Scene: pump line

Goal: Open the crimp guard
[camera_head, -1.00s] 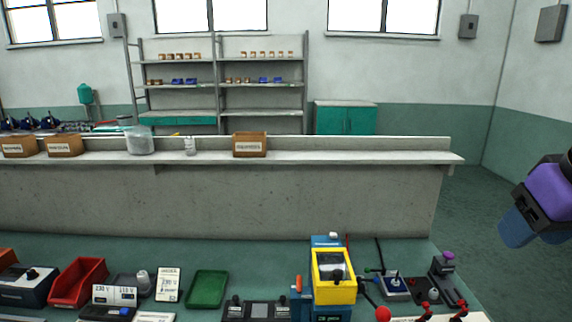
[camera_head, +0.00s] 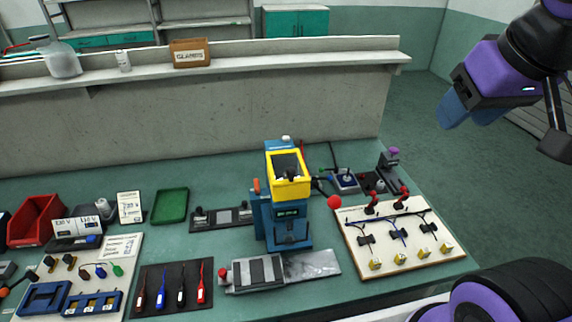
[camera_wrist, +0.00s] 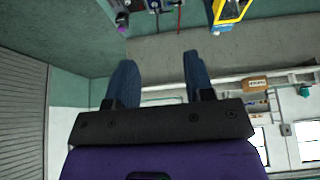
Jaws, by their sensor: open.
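The crimp guard (camera_head: 289,188) is a yellow frame with a dark window on the upper front of a blue press (camera_head: 284,232). It stands on the green bench, right of the middle in the head view. A part of the yellow guard shows at the top edge of the wrist view (camera_wrist: 228,12). My gripper (camera_head: 462,112) is up at the right in the head view, well apart from the guard. Its two blue fingers stand apart and empty in the wrist view (camera_wrist: 158,80).
A red ball knob (camera_head: 334,202) sticks out right of the press. A white board (camera_head: 400,262) with wires and connectors lies to its right. A grey vise (camera_head: 252,274) lies in front. Tools, a green tray (camera_head: 170,206) and a red bin (camera_head: 36,219) are left. A concrete ledge (camera_head: 330,57) runs behind.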

